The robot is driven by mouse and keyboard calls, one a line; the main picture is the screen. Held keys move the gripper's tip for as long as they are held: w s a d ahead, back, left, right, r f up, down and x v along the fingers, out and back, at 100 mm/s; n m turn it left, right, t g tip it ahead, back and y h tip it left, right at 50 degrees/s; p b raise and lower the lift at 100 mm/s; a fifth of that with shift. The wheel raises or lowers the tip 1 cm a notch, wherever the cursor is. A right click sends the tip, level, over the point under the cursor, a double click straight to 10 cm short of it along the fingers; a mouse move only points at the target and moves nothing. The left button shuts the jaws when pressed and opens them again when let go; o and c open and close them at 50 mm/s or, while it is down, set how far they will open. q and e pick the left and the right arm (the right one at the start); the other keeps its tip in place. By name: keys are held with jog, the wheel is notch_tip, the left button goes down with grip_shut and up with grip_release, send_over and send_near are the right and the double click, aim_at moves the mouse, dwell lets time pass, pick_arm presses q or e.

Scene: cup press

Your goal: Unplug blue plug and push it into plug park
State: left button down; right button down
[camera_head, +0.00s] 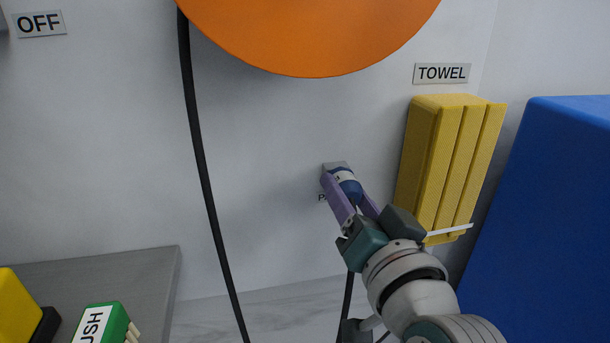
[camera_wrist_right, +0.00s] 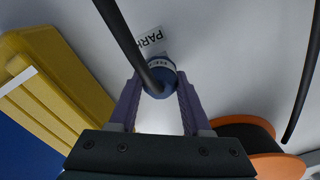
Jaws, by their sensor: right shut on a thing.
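The blue plug (camera_head: 348,183) with a white band is between the purple fingers of my right gripper (camera_head: 344,188), which is shut on it. The plug's front end is at the small grey plug park (camera_head: 334,166) on the white wall. I cannot tell how far it sits in. In the right wrist view the blue plug (camera_wrist_right: 161,78) is between the fingertips (camera_wrist_right: 160,88), close by the PARK label (camera_wrist_right: 152,38). Its black cable (camera_wrist_right: 122,35) runs to the top edge. In the head view the fingers hide most of the label. My left gripper is not in view.
Yellow folded towels (camera_head: 447,165) hang right of my gripper, under a TOWEL label (camera_head: 441,73). A large blue block (camera_head: 565,220) stands further right. An orange disc (camera_head: 310,30) is above. A black cable (camera_head: 202,170) hangs on the left. The wall between is bare.

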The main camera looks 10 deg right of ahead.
jog(key=shift+w, duration=0.25)
jog(key=shift+c, duration=1.4)
grip_release()
jog(key=shift+s, duration=0.1)
jog(key=s+p, duration=0.2)
jog(key=s, duration=0.8)
jog(key=shift+d, duration=0.15)
jog(key=shift+w, duration=0.1)
